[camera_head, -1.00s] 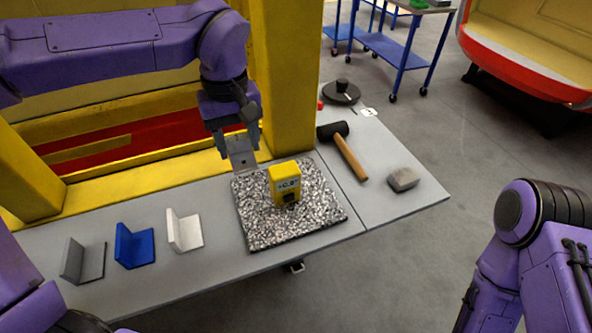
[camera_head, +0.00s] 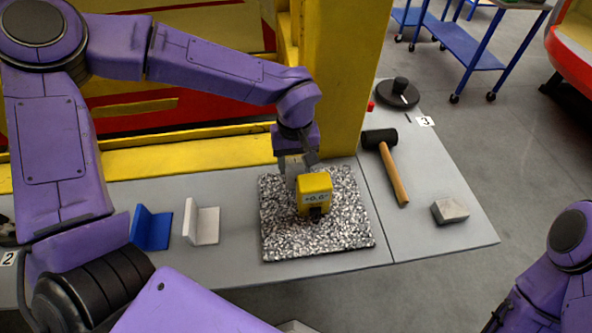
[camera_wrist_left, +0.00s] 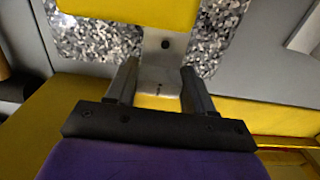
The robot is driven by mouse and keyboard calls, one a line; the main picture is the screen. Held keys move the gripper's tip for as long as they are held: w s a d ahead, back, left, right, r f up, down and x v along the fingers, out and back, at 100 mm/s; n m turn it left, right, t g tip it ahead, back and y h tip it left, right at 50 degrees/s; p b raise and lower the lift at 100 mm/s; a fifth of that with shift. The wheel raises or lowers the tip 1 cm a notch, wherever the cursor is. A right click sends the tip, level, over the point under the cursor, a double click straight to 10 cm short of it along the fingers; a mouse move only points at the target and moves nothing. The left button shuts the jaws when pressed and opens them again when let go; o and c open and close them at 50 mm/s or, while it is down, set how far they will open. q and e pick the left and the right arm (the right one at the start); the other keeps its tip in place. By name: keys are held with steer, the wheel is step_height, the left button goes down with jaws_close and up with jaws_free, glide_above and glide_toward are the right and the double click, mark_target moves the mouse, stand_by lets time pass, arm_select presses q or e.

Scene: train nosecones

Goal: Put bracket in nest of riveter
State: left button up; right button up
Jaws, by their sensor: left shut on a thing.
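My left gripper (camera_head: 295,158) is shut on a light grey metal bracket (camera_head: 292,172) with small holes. In the left wrist view the bracket (camera_wrist_left: 165,50) sits between the two fingers (camera_wrist_left: 160,88). Its far end meets the edge of a yellow block (camera_wrist_left: 130,12); I cannot tell whether they touch. In the head view this yellow block (camera_head: 315,184), with a small numeric display, stands on a speckled slab (camera_head: 285,235). The gripper is just behind it. I see nothing that is clearly a riveter. My right gripper is out of view.
A blue angle piece (camera_head: 152,230) and a white one (camera_head: 202,222) stand on the grey bench (camera_head: 235,262) to the left. A mallet (camera_head: 390,165), a grey block (camera_head: 450,210) and a black round base (camera_head: 398,92) are to the right. A yellow post (camera_head: 345,80) rises close behind the slab.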

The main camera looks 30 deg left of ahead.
mark_target(295, 171)
arm_select(q)
steer(key=f, duration=0.3)
steer(key=shift+w+f, duration=0.15)
steer(key=shift+w, duration=0.1)
steer(key=shift+s, duration=0.5)
steer(key=shift+w, duration=0.1)
steer(key=o, duration=1)
steer(key=shift+w+f, duration=0.1)
steer(key=shift+w, duration=0.1)
steer(key=shift+o, duration=0.2)
steer(key=shift+s, duration=0.15)
